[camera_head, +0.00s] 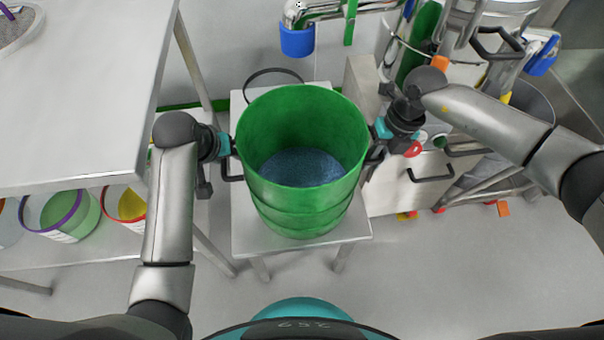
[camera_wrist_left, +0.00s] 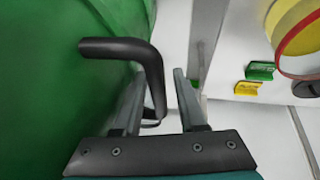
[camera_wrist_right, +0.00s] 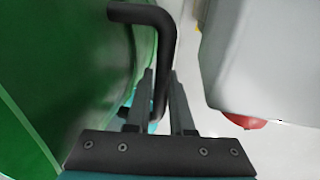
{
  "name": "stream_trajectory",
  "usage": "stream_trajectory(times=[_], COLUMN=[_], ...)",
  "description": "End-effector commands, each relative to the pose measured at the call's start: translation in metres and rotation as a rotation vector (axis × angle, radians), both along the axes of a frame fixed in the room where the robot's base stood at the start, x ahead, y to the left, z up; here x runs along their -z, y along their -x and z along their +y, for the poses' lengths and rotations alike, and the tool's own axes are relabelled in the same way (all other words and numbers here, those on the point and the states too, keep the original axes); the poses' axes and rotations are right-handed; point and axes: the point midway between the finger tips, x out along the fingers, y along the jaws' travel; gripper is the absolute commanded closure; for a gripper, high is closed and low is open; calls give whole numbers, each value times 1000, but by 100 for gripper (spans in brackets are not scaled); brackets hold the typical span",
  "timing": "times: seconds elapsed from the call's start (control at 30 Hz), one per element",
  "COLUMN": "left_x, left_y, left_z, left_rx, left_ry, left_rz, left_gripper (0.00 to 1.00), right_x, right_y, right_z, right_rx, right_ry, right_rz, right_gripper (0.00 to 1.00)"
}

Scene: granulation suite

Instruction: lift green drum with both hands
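The green drum (camera_head: 300,205) stands upright and open-topped on a small metal table (camera_head: 255,242), with blue granular material (camera_head: 301,167) inside. My left gripper (camera_head: 231,150) is at the drum's left side. In the left wrist view, its fingers (camera_wrist_left: 160,100) stand open on either side of the black left handle (camera_wrist_left: 150,68), with a gap to the right finger. My right gripper (camera_head: 377,142) is at the drum's right side. In the right wrist view, its fingers (camera_wrist_right: 161,100) are close against both sides of the black right handle (camera_wrist_right: 163,55) and look shut on it.
A metal bench (camera_head: 80,100) is on the left, with colored-rim buckets (camera_head: 62,213) on its lower shelf. A grey cabinet (camera_head: 405,185) and steel equipment (camera_head: 500,15) stand close on the right. The floor in front on the right (camera_head: 440,270) is clear.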

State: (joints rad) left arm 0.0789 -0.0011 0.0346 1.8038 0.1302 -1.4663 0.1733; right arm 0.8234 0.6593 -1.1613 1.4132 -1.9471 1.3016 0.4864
Motion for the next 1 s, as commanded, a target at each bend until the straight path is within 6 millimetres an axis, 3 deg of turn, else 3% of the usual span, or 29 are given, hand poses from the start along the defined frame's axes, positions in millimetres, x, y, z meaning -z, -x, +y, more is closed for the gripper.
stream_trajectory(times=[0.17, 0.33, 1.0], left_x=[0, 0, 0], left_y=[0, 0, 0], left_z=[0, 0, 0], left_rx=[0, 0, 0], left_ry=[0, 0, 0], left_rz=[0, 0, 0], left_gripper=[81, 100, 100], right_x=[0, 0, -1], right_y=[0, 0, 0], right_z=[0, 0, 0], right_rx=[0, 0, 0], right_ry=[0, 0, 0], right_rz=[0, 0, 0], right_gripper=[100, 100, 100])
